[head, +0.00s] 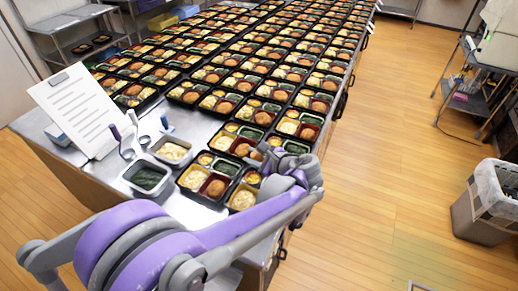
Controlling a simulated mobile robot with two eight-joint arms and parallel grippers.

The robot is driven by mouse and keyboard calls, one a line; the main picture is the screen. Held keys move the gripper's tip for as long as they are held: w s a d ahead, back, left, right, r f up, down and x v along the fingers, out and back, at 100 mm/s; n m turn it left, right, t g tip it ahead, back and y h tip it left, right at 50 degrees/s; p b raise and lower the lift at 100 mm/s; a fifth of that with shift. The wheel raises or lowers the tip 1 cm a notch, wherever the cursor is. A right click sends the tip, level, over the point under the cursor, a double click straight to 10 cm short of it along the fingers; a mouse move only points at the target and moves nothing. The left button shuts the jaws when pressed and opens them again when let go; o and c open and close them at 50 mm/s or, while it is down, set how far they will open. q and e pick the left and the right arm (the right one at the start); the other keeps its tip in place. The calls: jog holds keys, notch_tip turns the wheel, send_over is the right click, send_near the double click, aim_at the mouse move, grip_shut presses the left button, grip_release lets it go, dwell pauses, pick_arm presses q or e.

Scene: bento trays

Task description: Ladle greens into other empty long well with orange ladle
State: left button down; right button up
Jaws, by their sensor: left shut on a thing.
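My left gripper (266,160) is over the near end of the bento rows, seen from behind. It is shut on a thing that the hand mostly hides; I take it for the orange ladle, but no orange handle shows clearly. A grey tub of dark greens (147,178) stands on the table's near left part. A near bento tray (181,185) holds pale salad, a brown round piece, greens and a yellow item. The tray (229,207) to its right is partly covered by my arm; its long wells are largely hidden. My right gripper is out of view.
A tub of pale salad (172,150) stands behind the greens. Utensils with purple and grey handles (120,142) stand left of it, by a white clipboard sheet (75,108). Filled trays cover the table lengthwise. A bin (484,212) stands on the open floor at right.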

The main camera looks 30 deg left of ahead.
pick_arm(q)
jog(key=shift+s+a+f+n+t+h+b, duration=0.35)
jog(key=shift+a+f+n+h, duration=0.3)
jog(key=shift+f, duration=0.55)
jog(key=shift+s+a+f+n+t+h+b, duration=0.15)
jog(key=shift+s+a+f+n+t+h, duration=0.3)
jog(key=shift+f+h, duration=0.6)
jog(key=shift+s+a+f+n+t+h+b, duration=0.35)
jog(key=shift+a+f+h, duration=0.3)
jog(key=shift+f, duration=0.65)
jog(key=shift+a, duration=0.15)
